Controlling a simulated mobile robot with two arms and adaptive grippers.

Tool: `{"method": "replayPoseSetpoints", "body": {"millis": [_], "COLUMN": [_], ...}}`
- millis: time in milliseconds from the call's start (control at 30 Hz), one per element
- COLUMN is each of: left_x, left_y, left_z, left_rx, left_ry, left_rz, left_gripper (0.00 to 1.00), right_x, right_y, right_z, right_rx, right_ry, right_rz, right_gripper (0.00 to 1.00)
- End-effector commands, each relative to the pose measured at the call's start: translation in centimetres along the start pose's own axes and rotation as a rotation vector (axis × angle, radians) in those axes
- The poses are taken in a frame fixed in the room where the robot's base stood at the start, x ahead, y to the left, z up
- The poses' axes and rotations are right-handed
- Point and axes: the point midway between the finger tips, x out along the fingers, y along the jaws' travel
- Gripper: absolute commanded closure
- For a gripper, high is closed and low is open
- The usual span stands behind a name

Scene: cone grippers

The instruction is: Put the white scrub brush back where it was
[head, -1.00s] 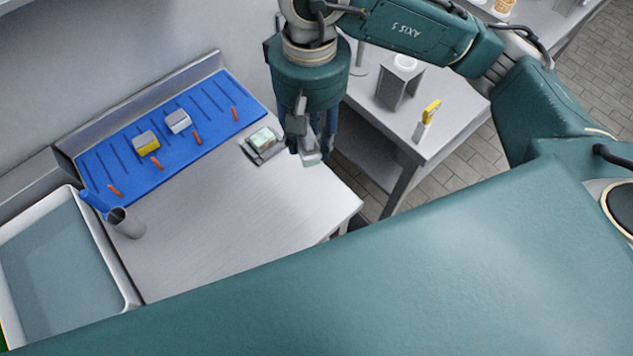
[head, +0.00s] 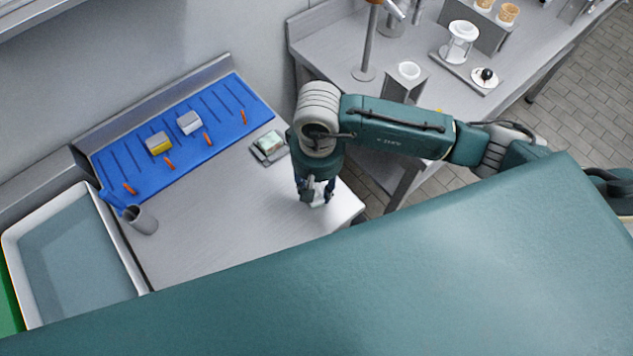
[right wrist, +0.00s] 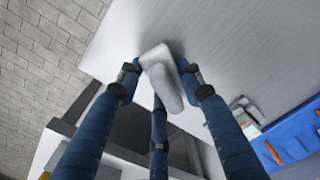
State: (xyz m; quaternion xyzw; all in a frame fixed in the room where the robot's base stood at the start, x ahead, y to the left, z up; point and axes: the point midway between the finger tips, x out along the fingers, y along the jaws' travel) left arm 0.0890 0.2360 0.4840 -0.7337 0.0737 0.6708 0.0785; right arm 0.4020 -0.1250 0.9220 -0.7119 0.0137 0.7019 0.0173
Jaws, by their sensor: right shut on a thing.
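My right gripper (head: 317,196) points down near the front right corner of the steel table. Its fingers are shut on a white block-like thing, which looks like the white scrub brush (right wrist: 163,78). In the right wrist view it sits between the blue fingers, with the table surface beyond it. In the head view it is mostly hidden by the gripper; whether it touches the table I cannot tell. A blue board (head: 228,128) with dark lines and orange marks lies at the back, holding a yellow-and-grey block (head: 159,144) and a white-grey block (head: 189,122). My left gripper is not in view.
A small grey tray with a pale green block (head: 269,143) sits behind my right gripper. A grey cup (head: 142,220) stands left, near a white-rimmed basin (head: 130,275). The table's middle is clear. A side table (head: 337,50) stands at the back right.

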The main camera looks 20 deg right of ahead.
Motion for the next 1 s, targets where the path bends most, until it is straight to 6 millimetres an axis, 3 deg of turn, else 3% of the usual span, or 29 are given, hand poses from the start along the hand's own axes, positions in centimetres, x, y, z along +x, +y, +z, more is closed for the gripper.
{"method": "replayPoseSetpoints", "body": {"millis": [367,400,500,900,1000], "left_x": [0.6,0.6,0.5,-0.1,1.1], "left_y": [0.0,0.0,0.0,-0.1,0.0], "left_z": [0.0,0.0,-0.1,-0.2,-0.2], "left_rx": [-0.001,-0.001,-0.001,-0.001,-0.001], "left_ry": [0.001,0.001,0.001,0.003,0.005], "left_rz": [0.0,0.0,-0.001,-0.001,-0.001], "left_gripper": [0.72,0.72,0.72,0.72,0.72], "right_x": [0.4,0.4,0.3,-0.3,-1.6], "right_y": [0.0,0.0,0.0,0.0,-0.1], "right_z": [-0.1,0.0,0.0,0.0,-0.2], "right_rx": [0.0,0.0,0.0,0.0,-0.002], "right_ry": [0.001,0.001,0.0,0.0,0.006], "right_rz": [0.0,0.0,0.0,-0.001,-0.002], "right_gripper": [0.88,0.61,0.44,0.44,0.44]}}
